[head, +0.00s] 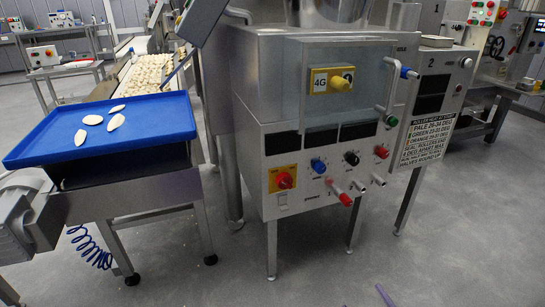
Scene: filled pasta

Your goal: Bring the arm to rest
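Neither of my grippers can be made out in the head view. A pale grey rounded body shows at the left edge, beside the tray stand; I cannot tell whether it is part of my arm. The blue tray (150,135) rests on a metal stand at the left. Several pale flat oval pasta pieces (116,122) lie on it, apart from any gripper.
A steel machine (262,110) with knobs, a red-and-yellow switch (285,180) and a labelled panel (425,135) stands in the middle. A conveyor (145,72) carrying many pieces runs behind the tray. Grey floor (455,240) is open at the front right. A small purple object (384,294) shows at the bottom edge.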

